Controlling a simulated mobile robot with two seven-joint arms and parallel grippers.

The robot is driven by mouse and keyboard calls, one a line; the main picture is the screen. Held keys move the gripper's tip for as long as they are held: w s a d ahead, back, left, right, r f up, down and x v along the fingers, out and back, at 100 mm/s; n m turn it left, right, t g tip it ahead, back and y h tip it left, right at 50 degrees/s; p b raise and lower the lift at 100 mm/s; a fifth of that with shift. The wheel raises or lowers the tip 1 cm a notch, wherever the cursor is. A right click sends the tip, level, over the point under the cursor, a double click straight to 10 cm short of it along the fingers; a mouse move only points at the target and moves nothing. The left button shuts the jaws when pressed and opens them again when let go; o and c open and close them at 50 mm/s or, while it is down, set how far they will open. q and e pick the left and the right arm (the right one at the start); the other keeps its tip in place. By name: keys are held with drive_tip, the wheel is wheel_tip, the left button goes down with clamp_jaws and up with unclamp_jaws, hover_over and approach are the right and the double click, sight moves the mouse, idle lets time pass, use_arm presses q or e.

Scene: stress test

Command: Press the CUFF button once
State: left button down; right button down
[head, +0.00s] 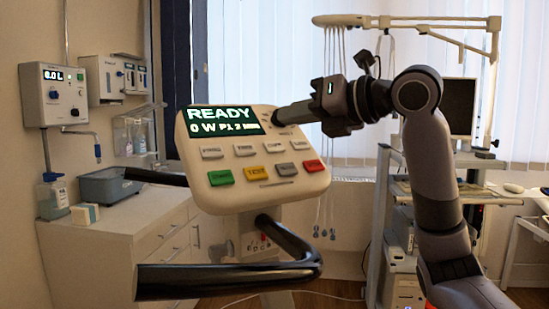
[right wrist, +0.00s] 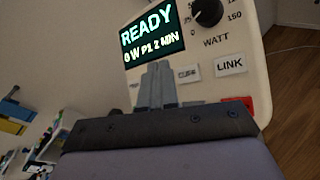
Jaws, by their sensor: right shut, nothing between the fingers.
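The cream control console (head: 255,195) stands tilted in the head view, with a lit display (head: 222,120) reading READY. Two rows of buttons lie below the display. The white CUFF button (right wrist: 188,73) shows in the right wrist view just right of my fingers, left of the LINK button (right wrist: 231,64); its label is blurred. In the head view it appears to be the third white button (head: 272,147) of the upper row. My right gripper (head: 280,116) is shut and empty at the console's upper right; its fingertips (right wrist: 156,72) overlap the display's lower edge. My left gripper is not seen.
Green, yellow, grey and red (head: 314,166) buttons form the lower row. A black knob (right wrist: 208,12) sits above LINK. Black handlebars (head: 230,276) curve in front of and left of the console. A white cabinet (head: 120,230) stands left, a wheeled rack (head: 385,220) right.

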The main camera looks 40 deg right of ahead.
sight(274, 147)
drive_tip(key=shift+w+d+f+b, duration=0.15)
drive_tip(key=shift+w+f+b, duration=0.1)
drive_tip(key=shift+w+f, duration=0.4)
drive_tip(key=shift+w+d+f+b, duration=0.1)
drive_tip(key=shift+w+f+b, duration=0.15)
drive_tip(key=shift+w+f, duration=0.4)
drive_tip(key=shift+s+f, duration=0.1)
drive_tip(key=shift+f, duration=0.1)
idle(1.0)
drive_tip(key=shift+w+f, duration=0.2)
drive_tip(key=shift+f, duration=0.05)
drive_tip(key=shift+w+f, duration=0.2)
drive_tip(key=shift+f, duration=0.1)
idle(0.7)
idle(0.3)
drive_tip(key=shift+s+r+p, duration=0.35)
drive_tip(key=shift+s+r, duration=0.1)
drive_tip(key=shift+r, duration=0.15)
drive_tip(key=shift+r, duration=0.1)
